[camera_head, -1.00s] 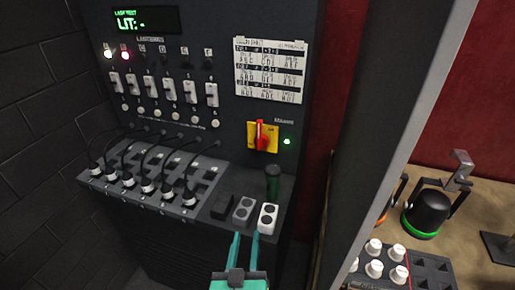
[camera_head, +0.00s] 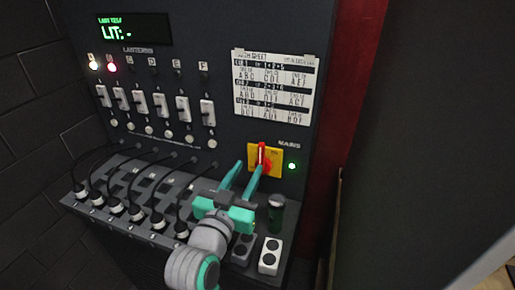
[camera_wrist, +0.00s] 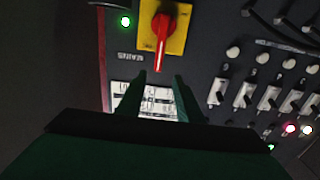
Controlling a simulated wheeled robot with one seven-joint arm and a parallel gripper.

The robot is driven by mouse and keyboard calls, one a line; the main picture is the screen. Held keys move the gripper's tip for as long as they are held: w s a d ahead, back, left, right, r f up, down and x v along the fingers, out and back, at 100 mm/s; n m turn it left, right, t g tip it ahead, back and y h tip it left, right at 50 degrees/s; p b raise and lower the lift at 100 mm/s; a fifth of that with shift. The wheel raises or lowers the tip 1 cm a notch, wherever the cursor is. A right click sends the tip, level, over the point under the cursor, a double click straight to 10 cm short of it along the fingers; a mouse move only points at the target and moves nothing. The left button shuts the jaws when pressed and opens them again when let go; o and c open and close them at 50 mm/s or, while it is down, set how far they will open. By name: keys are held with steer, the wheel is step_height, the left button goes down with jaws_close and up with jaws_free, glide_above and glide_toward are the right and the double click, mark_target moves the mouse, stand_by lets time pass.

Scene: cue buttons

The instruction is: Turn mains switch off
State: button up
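The mains switch is a red rotary handle (camera_head: 262,153) on a yellow plate (camera_head: 277,153), right of centre on the dark panel. The handle stands upright in the head view. A green light (camera_head: 292,166) glows beside it. My gripper (camera_head: 250,167) is open, its two teal fingers apart and pointing at the panel. Contact cannot be told.
A dark green cylinder (camera_head: 276,215) and small socket blocks (camera_head: 270,256) stand on the ledge below the switch. Plugged cables (camera_head: 133,205) fill the ledge to the left. Lantern switches (camera_head: 157,104) and a cue sheet (camera_head: 273,86) are on the panel above. A dark post stands to the right.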

mark_target(260, 149)
steer(key=x, duration=0.9)
steer(key=shift+d, duration=0.2)
steer(key=shift+c, duration=0.6)
jaws_close()
